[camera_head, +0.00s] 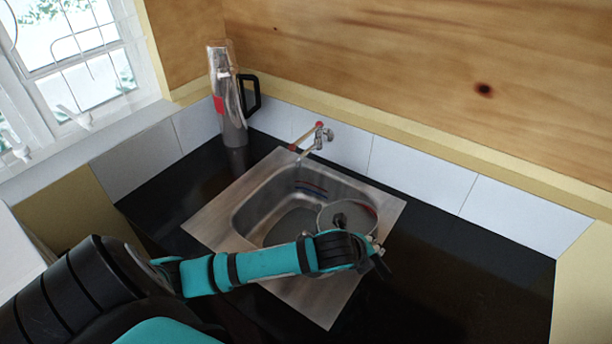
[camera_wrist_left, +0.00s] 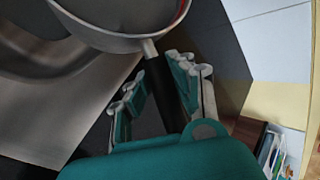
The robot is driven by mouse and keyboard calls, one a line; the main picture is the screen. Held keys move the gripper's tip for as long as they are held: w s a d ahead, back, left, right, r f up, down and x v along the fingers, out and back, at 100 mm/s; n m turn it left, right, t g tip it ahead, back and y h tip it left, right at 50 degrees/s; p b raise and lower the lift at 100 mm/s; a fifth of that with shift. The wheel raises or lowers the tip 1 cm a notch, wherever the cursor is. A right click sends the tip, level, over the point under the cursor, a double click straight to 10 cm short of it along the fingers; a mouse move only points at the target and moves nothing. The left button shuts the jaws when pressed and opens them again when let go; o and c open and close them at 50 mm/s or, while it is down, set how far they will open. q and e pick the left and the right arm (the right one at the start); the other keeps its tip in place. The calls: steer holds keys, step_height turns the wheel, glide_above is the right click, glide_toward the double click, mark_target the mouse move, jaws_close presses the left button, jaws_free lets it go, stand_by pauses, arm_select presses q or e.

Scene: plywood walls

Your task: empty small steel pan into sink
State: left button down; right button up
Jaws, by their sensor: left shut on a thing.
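The small steel pan (camera_head: 362,214) is over the right end of the steel sink (camera_head: 216,222) in the head view. My left gripper (camera_head: 376,256) is at the pan's near right side, with my arm hiding part of the pan. In the left wrist view the pan (camera_wrist_left: 122,42) is at the top, and its dark handle (camera_wrist_left: 168,82) runs down between the fingers of my left gripper (camera_wrist_left: 160,88), shut on it. The pan's rim looks roughly level; I cannot tell what is inside. My right gripper is not in view.
A wall tap (camera_head: 318,138) stands behind the sink. A tall steel flask with a black handle (camera_head: 230,105) stands on the black counter at the back left. The counter right of the sink (camera_head: 470,265) is clear. A window (camera_head: 75,55) is at the left.

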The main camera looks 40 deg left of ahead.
arm_select(q)
steer(key=shift+w+a+r, duration=0.1)
steer(key=shift+a+r, duration=0.1)
steer(key=shift+r, duration=0.05)
steer(key=shift+a+b, duration=0.25)
steer(key=shift+b, duration=0.05)
steer(key=shift+h, duration=0.3)
steer(key=shift+a, duration=0.25)
steer(key=shift+b, duration=0.4)
steer(key=shift+a+n, duration=0.1)
steer(key=shift+n, duration=0.2)
steer(key=shift+a+h, duration=0.25)
steer(key=shift+h, duration=0.05)
steer(key=shift+r, duration=0.1)
